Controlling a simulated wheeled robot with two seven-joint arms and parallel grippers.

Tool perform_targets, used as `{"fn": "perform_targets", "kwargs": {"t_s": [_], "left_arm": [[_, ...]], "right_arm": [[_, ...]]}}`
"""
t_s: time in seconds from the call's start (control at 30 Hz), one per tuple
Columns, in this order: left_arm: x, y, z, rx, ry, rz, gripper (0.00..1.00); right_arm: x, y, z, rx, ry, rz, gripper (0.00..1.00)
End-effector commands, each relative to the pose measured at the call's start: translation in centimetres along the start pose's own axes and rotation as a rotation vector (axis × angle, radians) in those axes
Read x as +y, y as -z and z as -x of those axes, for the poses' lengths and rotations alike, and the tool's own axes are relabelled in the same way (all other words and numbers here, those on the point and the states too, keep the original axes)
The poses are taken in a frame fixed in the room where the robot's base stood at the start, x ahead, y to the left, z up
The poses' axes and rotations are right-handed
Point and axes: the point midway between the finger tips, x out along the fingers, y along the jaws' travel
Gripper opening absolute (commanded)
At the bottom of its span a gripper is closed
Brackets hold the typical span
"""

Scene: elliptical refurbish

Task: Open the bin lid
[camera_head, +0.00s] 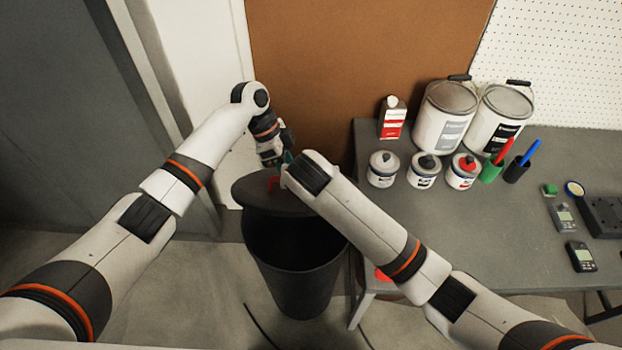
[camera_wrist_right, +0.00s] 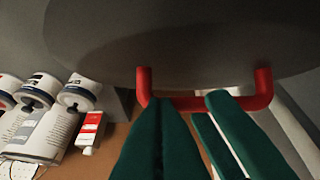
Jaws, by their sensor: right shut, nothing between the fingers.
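The dark round bin (camera_head: 295,285) stands on the floor with its front opening showing. Its dark lid (camera_head: 240,192) sits above the rim, shifted toward the back left, leaving the bin partly uncovered. A red bar handle (camera_head: 273,183) is on the lid; it also shows in the right wrist view (camera_wrist_right: 180,103). My left gripper (camera_head: 283,160) is at the handle, and its green fingers (camera_wrist_right: 215,108) appear to lie around the bar. My right gripper's green fingers (camera_wrist_right: 162,105) are shut and empty beside the bar; in the head view my right forearm hides them.
A grey table (camera_head: 530,225) stands right of the bin, with paint cans (camera_head: 444,120), small jars (camera_head: 383,168), a red-and-white carton (camera_head: 392,120) and meters. A brown panel (camera_head: 360,50) is behind. A grey wall or cabinet (camera_head: 60,110) is at left.

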Motion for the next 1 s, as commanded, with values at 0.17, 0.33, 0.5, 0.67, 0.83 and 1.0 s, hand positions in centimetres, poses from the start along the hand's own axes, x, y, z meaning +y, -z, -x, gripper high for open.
{"fn": "perform_targets", "kwargs": {"t_s": [0.17,0.33,0.5,0.67,0.83,1.0], "left_arm": [[0.2,-0.2,0.4,-0.004,-0.01,-0.002,0.34],[0.2,-0.3,0.5,-0.006,-0.01,-0.003,0.34],[0.2,-0.3,0.5,-0.007,-0.011,-0.004,0.34],[0.2,-0.4,0.5,-0.007,-0.011,-0.004,0.34],[0.2,-0.4,0.7,-0.008,-0.012,-0.005,0.34],[0.2,-0.3,2.6,-0.008,-0.014,-0.005,0.34]], "right_arm": [[0.1,-0.4,-0.3,-0.01,-0.005,0.002,0.0],[0.1,-0.5,-0.3,-0.012,-0.005,0.003,0.0],[0.1,-0.5,-0.3,-0.013,-0.005,0.003,0.0],[0.1,-0.5,-0.3,-0.013,-0.004,0.004,0.0],[0.1,-0.5,-0.3,-0.013,-0.004,0.004,0.0],[0.1,-0.5,-0.3,-0.012,-0.004,0.003,0.0]]}}
